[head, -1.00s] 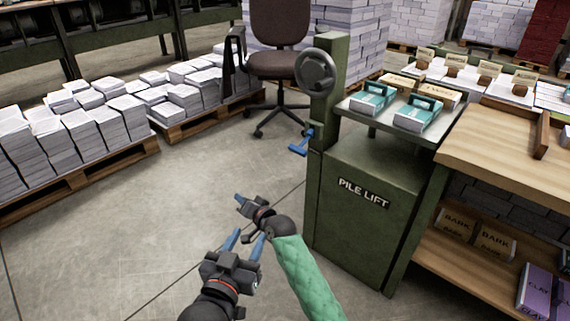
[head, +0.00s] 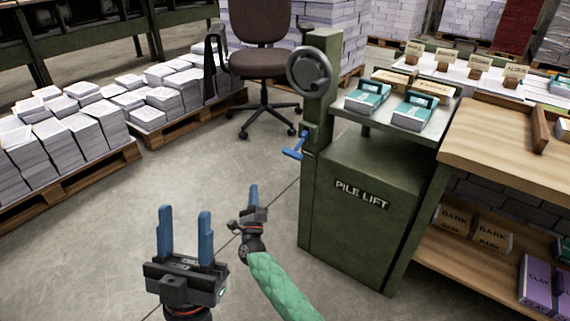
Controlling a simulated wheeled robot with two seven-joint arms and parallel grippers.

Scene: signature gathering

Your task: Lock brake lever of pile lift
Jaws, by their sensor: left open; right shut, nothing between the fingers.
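The green pile lift (head: 365,210) stands right of centre, with its name plate on the front. Its blue brake lever (head: 295,149) sticks out from the left side of the post, below the round handwheel (head: 309,68). My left gripper (head: 185,235) is at the lower left, its two blue fingers spread apart and pointing up, with nothing between them. My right gripper (head: 253,196), on the green-sleeved arm, is shut and empty, below and left of the lever and apart from it.
Teal packs (head: 368,97) lie on the lift's platform. A wooden bench (head: 500,140) stands at the right. An office chair (head: 262,60) is behind the lift. Paper stacks (head: 60,145) on pallets line the left. The floor between is clear.

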